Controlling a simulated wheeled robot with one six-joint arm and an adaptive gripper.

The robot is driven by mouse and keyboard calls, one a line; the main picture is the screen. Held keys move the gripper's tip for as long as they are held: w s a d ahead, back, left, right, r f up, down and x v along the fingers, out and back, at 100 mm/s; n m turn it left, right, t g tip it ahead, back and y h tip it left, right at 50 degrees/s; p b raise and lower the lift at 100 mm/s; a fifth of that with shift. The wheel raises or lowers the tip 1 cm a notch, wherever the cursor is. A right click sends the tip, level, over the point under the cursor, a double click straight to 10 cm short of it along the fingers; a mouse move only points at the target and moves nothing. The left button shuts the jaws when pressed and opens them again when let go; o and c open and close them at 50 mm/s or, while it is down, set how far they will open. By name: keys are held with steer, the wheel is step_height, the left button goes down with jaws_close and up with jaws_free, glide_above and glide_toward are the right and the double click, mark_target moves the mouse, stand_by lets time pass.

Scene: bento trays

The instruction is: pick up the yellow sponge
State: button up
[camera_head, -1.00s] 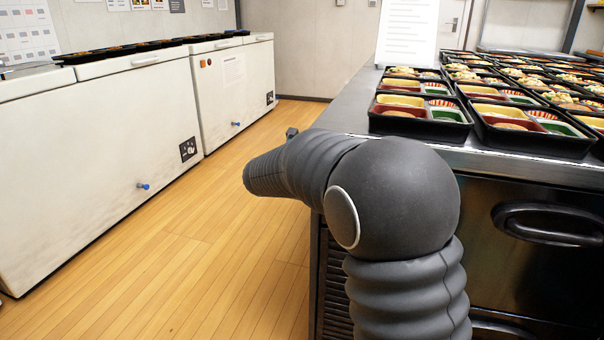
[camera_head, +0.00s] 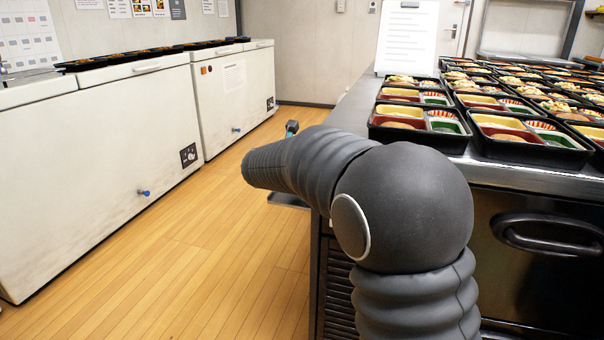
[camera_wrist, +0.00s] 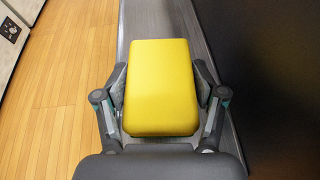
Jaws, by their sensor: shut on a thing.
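The yellow sponge (camera_wrist: 160,85) is a rounded rectangular block in the middle of the wrist view. My gripper (camera_wrist: 160,88) is shut on it, with one finger against its left side and one against its right side. A grey metal surface lies beneath the sponge in the wrist view; I cannot tell whether the sponge touches it. In the head view the sponge is hidden behind my arm, and only a small part of my gripper (camera_head: 291,128) shows above the arm.
A steel counter (camera_head: 345,105) stands at right with several black bento trays (camera_head: 420,140) and a white paper sheet (camera_head: 407,38). White chest freezers (camera_head: 100,150) line the left, with dark trays on top. The wooden floor (camera_head: 225,225) between them is clear.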

step_height(320, 180, up, 24)
steer(key=p, duration=0.5)
steer(key=shift+f+p, duration=0.1)
steer(key=shift+p, duration=0.2)
steer(key=shift+o, duration=1)
steer(key=c, duration=0.3)
